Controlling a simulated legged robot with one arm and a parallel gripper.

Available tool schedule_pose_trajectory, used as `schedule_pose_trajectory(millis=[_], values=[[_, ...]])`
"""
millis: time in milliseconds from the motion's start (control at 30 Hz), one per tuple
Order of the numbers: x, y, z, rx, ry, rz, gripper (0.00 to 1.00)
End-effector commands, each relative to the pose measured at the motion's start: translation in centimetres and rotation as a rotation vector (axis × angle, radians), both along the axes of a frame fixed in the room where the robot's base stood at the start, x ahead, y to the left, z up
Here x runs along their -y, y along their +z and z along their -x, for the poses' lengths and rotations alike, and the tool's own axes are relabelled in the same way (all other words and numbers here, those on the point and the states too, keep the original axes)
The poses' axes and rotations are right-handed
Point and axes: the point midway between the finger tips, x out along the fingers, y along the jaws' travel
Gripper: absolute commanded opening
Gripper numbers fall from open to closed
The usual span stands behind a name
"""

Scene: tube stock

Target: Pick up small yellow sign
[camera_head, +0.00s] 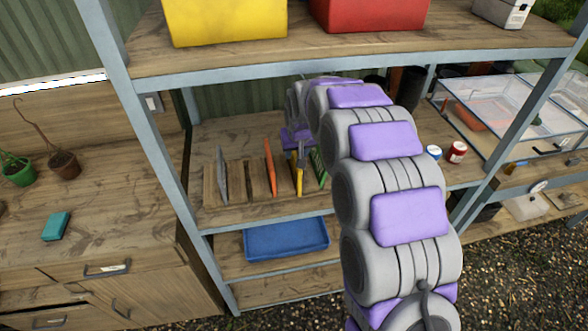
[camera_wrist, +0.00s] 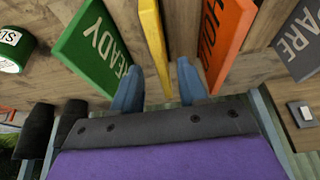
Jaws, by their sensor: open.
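The small yellow sign (camera_head: 298,184) stands upright, edge-on, in a slotted wooden rack (camera_head: 208,194) on the middle shelf. In the wrist view the yellow sign (camera_wrist: 153,42) is a thin slab between a green sign and an orange sign. My gripper (camera_wrist: 159,80) is open, one finger toward each side of the yellow sign's line. The sign's near end reaches close to the gap between the fingertips; I cannot tell whether it lies between them. In the head view my gripper (camera_head: 302,152) is just above the sign and partly hides it.
A green sign (camera_wrist: 92,45) reading READY and an orange sign (camera_wrist: 226,35) stand close on either side. A grey sign (camera_head: 221,174) stands farther left in the rack. A blue tray (camera_head: 287,240) lies on the shelf below. Yellow (camera_head: 225,20) and red (camera_head: 370,12) bins stand above.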

Motion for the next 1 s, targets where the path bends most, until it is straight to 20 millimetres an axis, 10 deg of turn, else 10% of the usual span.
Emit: schedule_pose_trajectory(millis=[533, 1000], values=[[-0.9, -5.5, -2.0, 0.001, 0.0, 0.0, 0.43], [-0.9, -5.6, -2.1, 0.002, -0.001, -0.001, 0.43]])
